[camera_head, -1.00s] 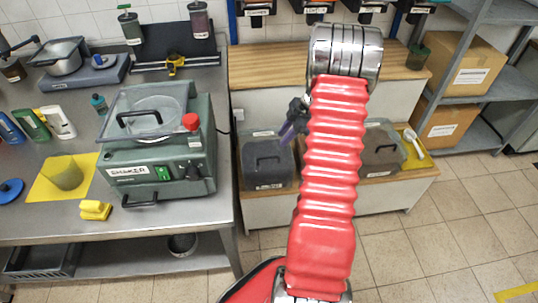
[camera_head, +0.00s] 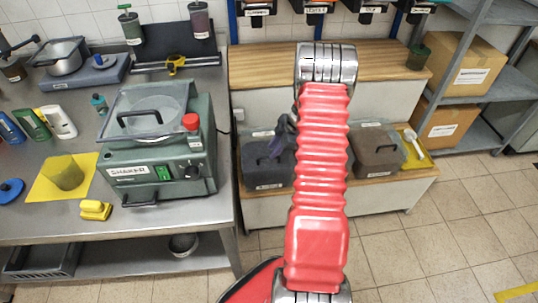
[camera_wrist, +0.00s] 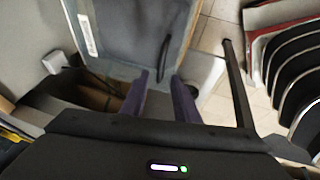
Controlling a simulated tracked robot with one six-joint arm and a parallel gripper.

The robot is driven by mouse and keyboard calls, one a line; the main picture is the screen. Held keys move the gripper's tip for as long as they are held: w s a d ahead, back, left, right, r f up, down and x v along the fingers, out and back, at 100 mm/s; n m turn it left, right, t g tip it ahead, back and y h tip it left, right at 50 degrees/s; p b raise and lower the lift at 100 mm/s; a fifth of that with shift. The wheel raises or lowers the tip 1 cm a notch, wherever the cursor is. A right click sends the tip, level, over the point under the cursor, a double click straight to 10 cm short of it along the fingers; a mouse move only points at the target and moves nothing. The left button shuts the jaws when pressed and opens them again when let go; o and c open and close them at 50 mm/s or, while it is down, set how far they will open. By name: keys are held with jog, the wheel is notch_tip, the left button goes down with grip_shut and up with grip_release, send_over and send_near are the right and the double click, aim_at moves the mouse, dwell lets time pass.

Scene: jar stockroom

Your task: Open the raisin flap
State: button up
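Two lidded bins stand on the low shelf: a dark grey one (camera_head: 267,175) on the left and one with a brownish lid (camera_head: 376,146) on the right. Their labels are too small to read, so I cannot tell which holds raisins. My gripper (camera_head: 283,137) is over the left bin, partly hidden behind my red arm. In the wrist view my gripper (camera_wrist: 160,76) is open, its two purple fingers apart. A grey lid (camera_wrist: 125,30) with a dark handle (camera_wrist: 164,56) lies beyond the fingertips. The handle shows in the gap between them; contact cannot be told.
A wooden counter (camera_head: 260,62) runs above the bins, with dispensers on the wall behind. A steel table with a shaker machine (camera_head: 160,150) is on the left. A yellow tray (camera_head: 416,158) lies right of the bins. Shelving with cardboard boxes (camera_head: 465,68) is at right. The floor in front is clear.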

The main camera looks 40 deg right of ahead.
jog(key=shift+x, duration=2.2)
jog(key=shift+c, duration=0.5)
grip_shut()
